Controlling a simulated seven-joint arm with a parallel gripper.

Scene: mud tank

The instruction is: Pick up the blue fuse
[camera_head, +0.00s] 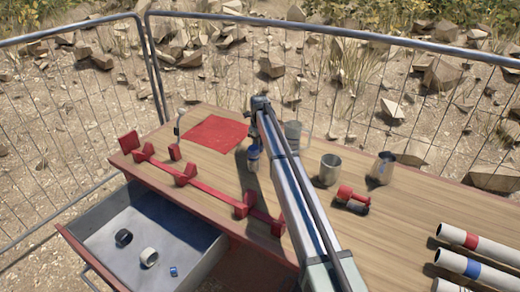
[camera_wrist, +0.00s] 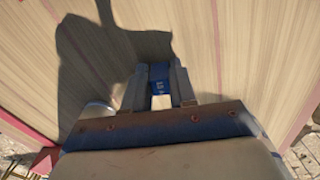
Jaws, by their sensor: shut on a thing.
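The blue fuse (camera_wrist: 160,72) is a small blue and white cylinder with light markings. It sits between the two fingers of my gripper (camera_wrist: 160,90) in the wrist view, and the fingers are shut on it. In the head view the fuse (camera_head: 253,153) shows at the end of my arm, over the wooden table (camera_head: 420,205) near the red mat's right edge. The gap beneath the fuse is hard to judge. A shadow of my gripper falls on the wood.
A red square mat (camera_head: 215,137), a long red rack (camera_head: 210,190), a grey mug (camera_head: 330,169), a metal cup (camera_head: 382,168) and a red object (camera_head: 350,198) are on the table. Banded tubes (camera_head: 480,246) lie at right. An open drawer (camera_head: 100,222) holds small items. Wire fencing stands behind.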

